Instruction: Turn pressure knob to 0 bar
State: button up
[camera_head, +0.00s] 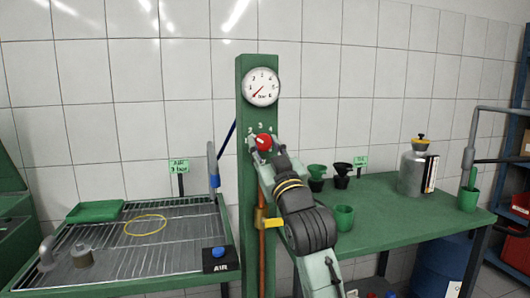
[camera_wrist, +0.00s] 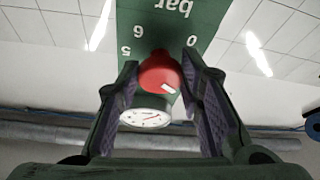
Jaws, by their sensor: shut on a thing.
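The round red pressure knob (camera_head: 263,142) sits on the green post (camera_head: 243,200), under a white pressure gauge (camera_head: 261,87). The gauge's red needle points to the lower left. My gripper (camera_head: 267,149) is at the knob. In the wrist view the knob (camera_wrist: 158,72) lies between the two finger pads, and my gripper (camera_wrist: 160,80) is shut on it. The knob's white mark (camera_wrist: 168,88) shows near its lower edge in that view. Printed 5, 6, 0 and "bar" show upside down on the panel there. The fingers hide part of the dial.
A wire-rack tray bench (camera_head: 150,258) with a yellow ring (camera_head: 145,225) and an AIR button box (camera_head: 218,259) stands left. A green table (camera_head: 385,210) with funnels, a green cup (camera_head: 344,217) and a metal canister (camera_head: 414,170) stands right. A copper pipe runs down the post.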

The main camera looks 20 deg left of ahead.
jog(key=n+g+b, duration=0.1)
jog(key=n, duration=0.1)
jog(key=n+g+y+b, duration=0.1)
jog(key=n, duration=0.2)
jog(key=shift+w+d+y, duration=0.1)
jog(key=shift+d+y, duration=0.1)
jog(key=shift+y, duration=0.1)
jog(key=n+g, duration=0.1)
jog(key=n, duration=0.2)
jog(key=n+g+b, duration=0.1)
jog(key=n, duration=0.2)
jog(key=shift+r+g+y, duration=0.2)
jog(key=shift+g+y, duration=0.1)
jog(key=shift+g, duration=0.1)
jog(key=n+g, duration=0.1)
jog(key=n, duration=0.4)
jog(key=shift+r+g, duration=0.2)
jog(key=shift+g, duration=0.2)
jog(key=shift+w+n+g+h+p, duration=0.1)
jog(key=shift+n+g+h+p, duration=0.5)
jog(key=shift+n, duration=0.9)
jog(key=o, duration=1.2)
jog(key=shift+c, duration=0.2)
jog(key=shift+d, duration=0.1)
